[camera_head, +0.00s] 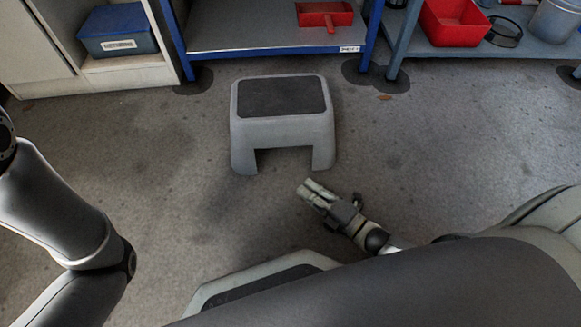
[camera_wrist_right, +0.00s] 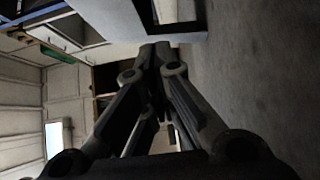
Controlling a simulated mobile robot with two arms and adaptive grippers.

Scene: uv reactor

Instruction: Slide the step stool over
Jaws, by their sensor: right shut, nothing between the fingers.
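The step stool (camera_head: 283,130) is grey with a dark top pad and stands upright on the floor in the head view, in front of the shelving. An arch-shaped opening shows in its near side. My right gripper (camera_head: 308,190) is just below the stool's near right leg, apart from it, with its fingers pointing up and left. Its fingers are closed together and empty; they also show shut in the right wrist view (camera_wrist_right: 155,50). I cannot make out the stool for certain in the right wrist view. My left arm comes in at the left of the head view, but its gripper is out of frame.
Blue-framed shelving (camera_head: 270,44) stands behind the stool, with a red tray (camera_head: 325,14) on it. A blue box (camera_head: 117,30) sits in the cabinet at the upper left. A red bin (camera_head: 453,22) is at the upper right. The floor left and right of the stool is clear.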

